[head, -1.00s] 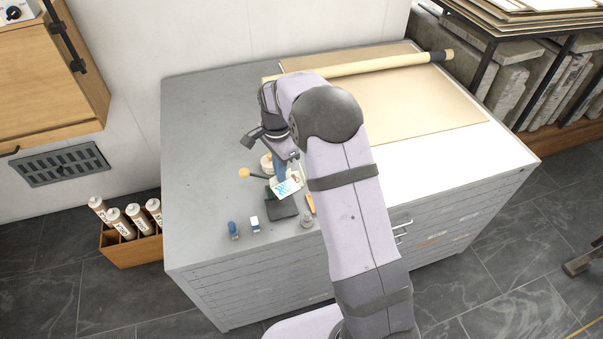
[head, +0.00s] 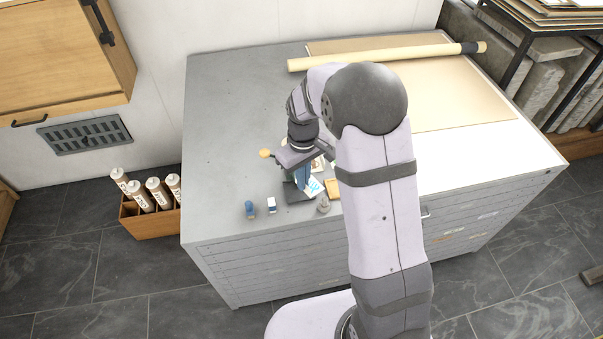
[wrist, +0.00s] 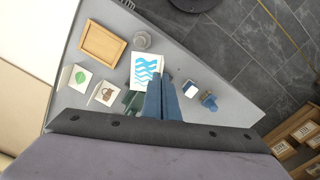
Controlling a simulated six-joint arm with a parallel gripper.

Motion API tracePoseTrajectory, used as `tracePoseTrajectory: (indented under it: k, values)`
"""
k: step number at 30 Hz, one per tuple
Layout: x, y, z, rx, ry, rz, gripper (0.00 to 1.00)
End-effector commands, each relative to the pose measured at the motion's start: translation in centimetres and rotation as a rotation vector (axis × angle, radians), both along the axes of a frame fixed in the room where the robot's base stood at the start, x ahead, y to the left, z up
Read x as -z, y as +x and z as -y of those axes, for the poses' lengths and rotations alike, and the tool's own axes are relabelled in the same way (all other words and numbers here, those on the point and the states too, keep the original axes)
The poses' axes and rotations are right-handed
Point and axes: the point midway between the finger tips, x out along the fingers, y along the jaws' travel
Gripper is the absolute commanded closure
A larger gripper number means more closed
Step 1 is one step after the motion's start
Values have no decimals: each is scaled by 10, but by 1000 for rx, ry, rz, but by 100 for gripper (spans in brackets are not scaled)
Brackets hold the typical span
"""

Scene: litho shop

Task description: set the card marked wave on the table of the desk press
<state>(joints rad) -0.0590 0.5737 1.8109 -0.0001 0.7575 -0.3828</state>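The wave card, white with blue wavy lines (wrist: 145,68), shows in the wrist view at the fingertips and in the head view (head: 315,188). My gripper (wrist: 162,78) has its blue fingers close together with the card's right edge between them; it points down in the head view (head: 302,187). The card looks larger than the other cards, so it seems raised. The desk press, dark green-grey (head: 297,195), is below and beside my fingers, its base partly showing in the wrist view (wrist: 131,101). Its table is mostly hidden by the fingers; contact with the card cannot be told.
A leaf card (wrist: 80,78), a basket card (wrist: 105,93), a wooden tray (wrist: 102,42) and a grey round weight-like piece (wrist: 142,39) lie nearby. A blue-and-white block (wrist: 191,90) and a blue item (wrist: 209,102) are near the cabinet edge. The cabinet top's left (head: 220,130) is clear.

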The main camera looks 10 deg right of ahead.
Motion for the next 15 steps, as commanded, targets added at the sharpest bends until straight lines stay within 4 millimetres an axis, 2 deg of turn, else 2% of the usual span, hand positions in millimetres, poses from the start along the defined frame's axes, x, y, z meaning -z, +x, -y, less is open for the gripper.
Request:
tracePoseTrajectory:
  k: [9, 15]
  values:
    - [1, -1, 0, -553, 0, 1, 100]
    - [1, 0, 0, -853, 0, 0, 100]
